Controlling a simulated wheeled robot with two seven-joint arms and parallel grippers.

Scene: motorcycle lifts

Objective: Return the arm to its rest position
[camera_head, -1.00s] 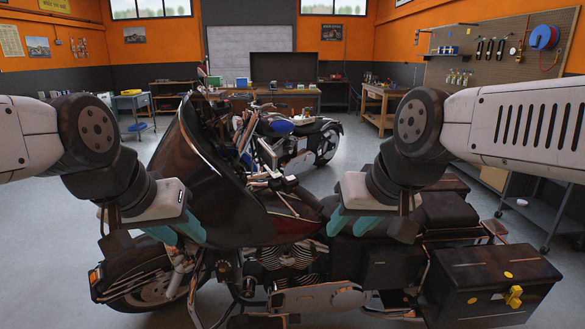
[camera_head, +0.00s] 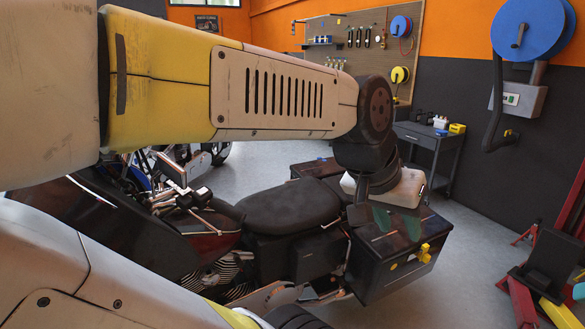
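My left arm comes in from the left and reaches across the upper middle of the head view. Its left gripper (camera_head: 393,222) points down over the black top case (camera_head: 375,275) at the motorcycle's rear. Two teal fingers show a little apart with nothing seen between them, so it looks open and empty. I cannot tell if the fingertips touch the case. Another of my arm links fills the lower left corner. The motorcycle's black seat (camera_head: 290,205) lies left of the gripper.
A dark workbench (camera_head: 428,138) with small bottles stands behind on the right. A blue hose reel (camera_head: 531,27) hangs on the wall. A red and black stand (camera_head: 545,270) is at the lower right. Grey floor (camera_head: 465,240) is clear between case and wall.

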